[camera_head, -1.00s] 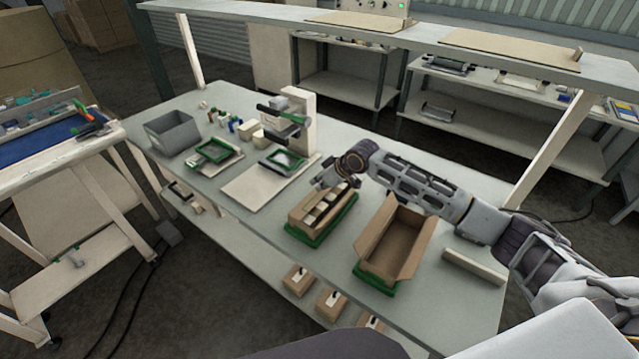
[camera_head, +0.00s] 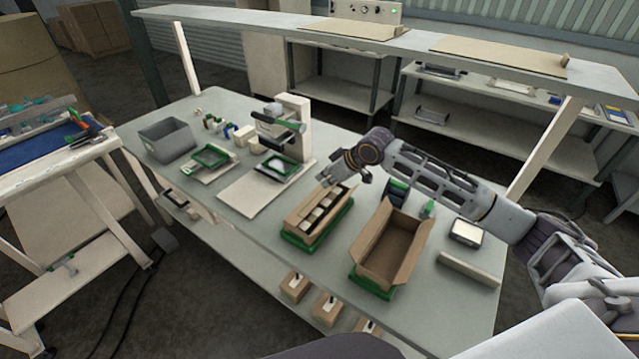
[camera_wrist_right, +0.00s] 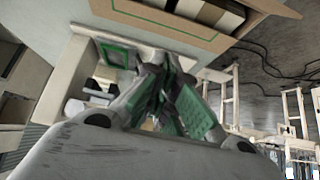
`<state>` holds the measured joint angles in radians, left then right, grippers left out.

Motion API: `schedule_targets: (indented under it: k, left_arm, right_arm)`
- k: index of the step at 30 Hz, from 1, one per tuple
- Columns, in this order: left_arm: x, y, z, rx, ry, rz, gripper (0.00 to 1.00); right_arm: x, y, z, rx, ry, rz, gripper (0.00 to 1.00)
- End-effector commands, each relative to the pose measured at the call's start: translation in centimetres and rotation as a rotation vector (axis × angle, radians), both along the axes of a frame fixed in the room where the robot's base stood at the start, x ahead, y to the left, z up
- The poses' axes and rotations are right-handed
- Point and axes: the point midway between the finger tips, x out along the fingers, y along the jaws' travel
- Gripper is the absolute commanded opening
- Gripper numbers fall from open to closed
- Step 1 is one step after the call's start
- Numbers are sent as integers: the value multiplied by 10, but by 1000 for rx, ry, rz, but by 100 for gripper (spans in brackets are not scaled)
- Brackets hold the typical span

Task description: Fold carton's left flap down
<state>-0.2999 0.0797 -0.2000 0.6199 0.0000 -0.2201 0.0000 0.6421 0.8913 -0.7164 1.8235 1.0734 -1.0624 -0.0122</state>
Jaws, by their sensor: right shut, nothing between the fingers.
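A brown carton (camera_head: 306,231) holding several pale blocks sits in a green base near the table's middle. A second brown carton (camera_head: 381,262), open and empty, sits in another green base to its right. Its left flap (camera_head: 369,227) and right flap (camera_head: 413,257) stand up and outward. My right gripper (camera_head: 328,177) is shut and empty, above the far end of the filled carton. The right wrist view shows the closed fingers (camera_wrist_right: 172,103) with part of the filled carton (camera_wrist_right: 165,22) at the top. My left gripper is not in view.
A pale bar (camera_head: 469,269) and a small white-topped device (camera_head: 466,232) lie right of the empty carton. A press-like stand (camera_head: 293,128), a white board (camera_head: 258,185) and a grey bin (camera_head: 167,139) occupy the left. A shelf (camera_head: 390,50) spans the back.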

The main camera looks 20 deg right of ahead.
Motion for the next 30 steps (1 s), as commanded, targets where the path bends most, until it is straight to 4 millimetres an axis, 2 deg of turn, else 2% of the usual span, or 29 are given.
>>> schedule_targets:
  k: [9, 22, 30]
  left_arm:
    - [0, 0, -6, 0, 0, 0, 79]
    - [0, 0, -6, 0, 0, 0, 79]
    - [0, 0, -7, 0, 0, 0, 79]
  right_arm:
    - [-16, -12, 21, 0, 1, -1, 0]
    - [-19, -14, 25, 0, 1, 1, 0]
    - [-10, -15, 32, 5, -46, -19, 33]
